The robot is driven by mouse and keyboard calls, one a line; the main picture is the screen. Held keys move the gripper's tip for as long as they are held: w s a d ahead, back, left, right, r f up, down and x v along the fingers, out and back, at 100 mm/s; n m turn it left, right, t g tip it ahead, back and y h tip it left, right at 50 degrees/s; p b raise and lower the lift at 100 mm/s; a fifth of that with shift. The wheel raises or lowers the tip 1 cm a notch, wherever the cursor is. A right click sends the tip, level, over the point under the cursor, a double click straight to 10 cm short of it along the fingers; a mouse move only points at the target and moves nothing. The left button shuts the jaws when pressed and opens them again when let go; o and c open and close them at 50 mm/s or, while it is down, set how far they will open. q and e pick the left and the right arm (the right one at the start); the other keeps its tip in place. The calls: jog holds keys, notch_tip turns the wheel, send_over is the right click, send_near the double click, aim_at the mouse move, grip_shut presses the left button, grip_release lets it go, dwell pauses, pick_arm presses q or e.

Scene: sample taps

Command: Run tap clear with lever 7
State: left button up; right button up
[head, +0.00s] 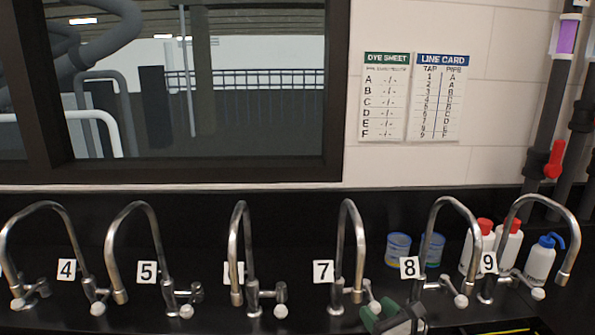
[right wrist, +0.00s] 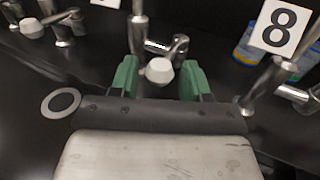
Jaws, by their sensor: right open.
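Tap 7 is a tall metal gooseneck (head: 340,255) beside its white "7" plate (head: 323,271). Its lever (head: 370,294), with a pale knob, sticks out to the right of the base in the head view. My right gripper (head: 392,317) is just in front and to the right of this lever, low in the picture. In the right wrist view, its green fingers (right wrist: 158,80) are open, and the white knob of the lever (right wrist: 160,71) shows in the gap between them. I cannot tell whether either finger touches it. No water is seen running. My left gripper is not in view.
Tap 8 (head: 430,245) stands close on the right and tap 6 (head: 247,250) on the left. Blue tubs (head: 398,246) and capped bottles (head: 508,241) stand behind taps 8 and 9. A dye sheet (head: 384,97) and line card (head: 438,97) hang on the wall.

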jog(key=shift+w+a, duration=0.2)
jog(key=shift+w, duration=0.15)
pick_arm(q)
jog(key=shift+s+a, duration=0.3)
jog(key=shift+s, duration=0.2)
pick_arm(e)
jog(key=shift+w+d+b, duration=0.25)
jog(key=shift+w+d, duration=0.2)
jog(key=shift+d, duration=0.55)
jog(key=shift+w+d+b, duration=0.2)
jog(key=shift+w+d, duration=0.25)
jog(key=shift+d, duration=0.55)
jog(key=shift+w+d+b, duration=0.25)
jog(key=shift+w+d, duration=0.2)
jog(key=shift+d, duration=0.55)
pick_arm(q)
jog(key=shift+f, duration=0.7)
pick_arm(e)
jog(key=shift+a, duration=0.1)
